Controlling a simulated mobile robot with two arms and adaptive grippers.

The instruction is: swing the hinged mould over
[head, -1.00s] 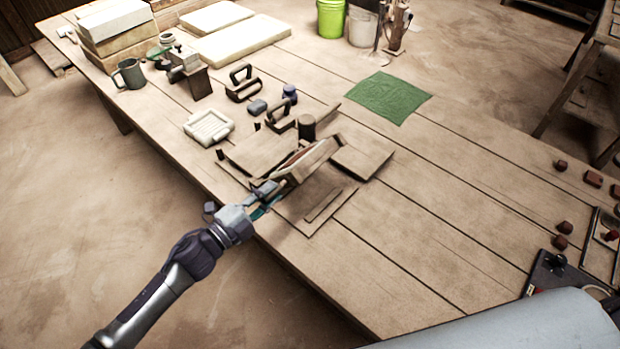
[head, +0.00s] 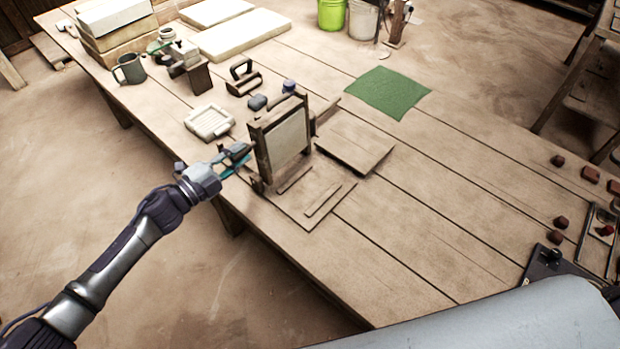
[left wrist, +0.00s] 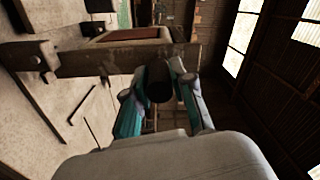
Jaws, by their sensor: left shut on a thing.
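The hinged mould (head: 284,142), a wooden frame with a pale panel inside, stands about upright on its wooden base (head: 322,212) near the table's left edge. My left gripper (head: 244,154) is at its left side. In the left wrist view, the teal fingers of this gripper (left wrist: 159,72) are shut around a dark round handle (left wrist: 160,88) at the side of the mould's wooden frame (left wrist: 90,60). Part of the handle is hidden by the fingers. My right gripper is in neither view.
A flat wooden board (head: 355,143) lies right of the mould. A white ribbed tray (head: 209,122) and a dark-handled tool (head: 243,80) stand behind. A green cloth (head: 388,92) lies farther right. The table's front middle is clear.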

